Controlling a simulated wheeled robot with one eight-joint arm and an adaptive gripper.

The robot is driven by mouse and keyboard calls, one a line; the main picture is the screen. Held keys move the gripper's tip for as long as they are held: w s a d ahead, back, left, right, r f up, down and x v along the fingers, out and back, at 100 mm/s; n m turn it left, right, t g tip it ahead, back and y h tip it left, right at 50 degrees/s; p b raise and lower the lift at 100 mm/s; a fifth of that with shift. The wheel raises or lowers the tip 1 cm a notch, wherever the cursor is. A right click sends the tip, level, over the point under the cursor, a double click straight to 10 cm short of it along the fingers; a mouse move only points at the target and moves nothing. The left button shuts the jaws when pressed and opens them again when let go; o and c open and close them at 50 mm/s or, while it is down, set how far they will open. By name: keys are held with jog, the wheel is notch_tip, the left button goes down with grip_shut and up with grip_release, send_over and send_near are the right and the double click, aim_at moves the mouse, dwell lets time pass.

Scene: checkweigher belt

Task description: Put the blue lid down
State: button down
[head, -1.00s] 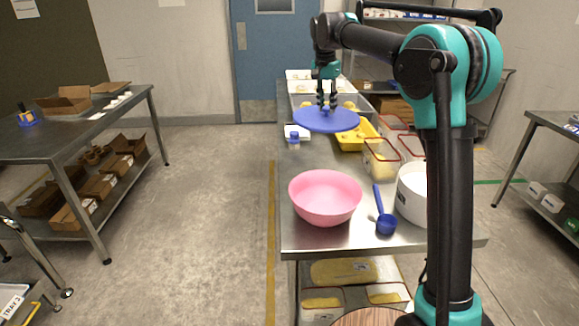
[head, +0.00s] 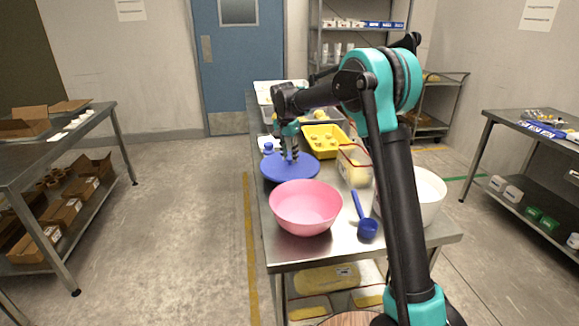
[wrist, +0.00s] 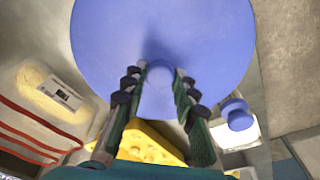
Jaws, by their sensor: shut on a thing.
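The blue lid (head: 273,168) is a flat round disc with a small knob at its middle. My gripper (head: 290,157) is shut on the knob from above. In the head view the lid is low over the steel table, behind the pink bowl; I cannot tell whether it touches the table. In the wrist view the lid (wrist: 205,40) fills the upper middle, and my fingers (wrist: 160,95) close on its knob.
The pink bowl (head: 306,212) stands in front of the lid. A blue scoop (head: 367,228), a white tub (head: 427,192) and a red-rimmed clear container (head: 354,170) are to the right. A yellow tray (head: 325,138) and a small blue-capped jar (head: 268,147) are behind.

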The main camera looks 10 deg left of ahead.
aim_at(290, 162)
jog(key=shift+f, duration=2.25)
jog(key=c, duration=1.2)
grip_release()
jog(key=shift+f, duration=0.1)
notch_tip(290, 162, up, 12)
jog(key=s, duration=0.1)
jog(key=shift+s+a, duration=0.3)
jog(key=shift+a, duration=0.1)
